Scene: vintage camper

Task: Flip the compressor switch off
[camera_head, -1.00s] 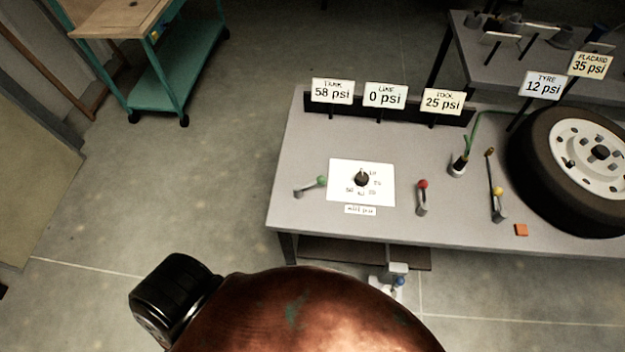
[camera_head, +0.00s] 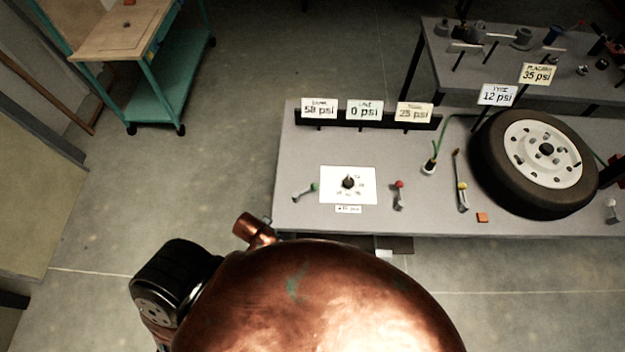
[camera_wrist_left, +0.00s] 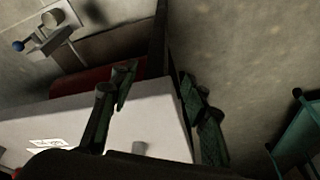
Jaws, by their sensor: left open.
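In the left wrist view a lever with a blue knob (camera_wrist_left: 18,45) sits on a small grey fitting at upper left; no label shows. In the head view it is hidden behind my copper body, with only a pale piece of the fitting (camera_head: 383,254) visible. A red body (camera_wrist_left: 95,82) shows beside the bench edge. My left gripper (camera_wrist_left: 157,76) is open and empty, its dark green fingers spread over the bench corner, apart from the blue knob. My right gripper is in neither view.
The bench (camera_head: 300,140) carries green (camera_head: 314,187), red (camera_head: 399,184) and yellow (camera_head: 462,186) levers, a dial plate (camera_head: 347,198), gauge signs and a tyre (camera_head: 490,165). A teal trolley (camera_head: 165,97) stands at back left. The floor between is clear.

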